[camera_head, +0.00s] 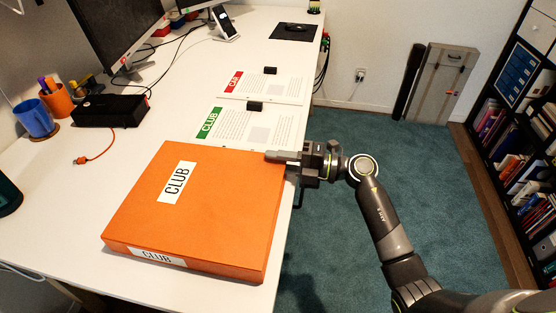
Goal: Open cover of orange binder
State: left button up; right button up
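The orange binder (217,222) lies flat on the white desk with its cover closed. It has a white CLUB label on the cover and another on the spine side facing me. My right gripper (272,156) is at the binder's far right corner, with a finger over the top of the cover's edge. The other finger is hidden, so I cannot tell whether the gripper is open or gripping the edge. My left gripper is not in view.
Papers with a green CLUB header (250,124) and a red CAR header (262,85) lie behind the binder, with black clips on them. A black box (110,110), a blue cup (36,118) and a monitor (118,35) stand at the left. Open carpet (390,165) lies right of the desk.

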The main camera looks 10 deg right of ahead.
grip_shut()
dwell(1.4)
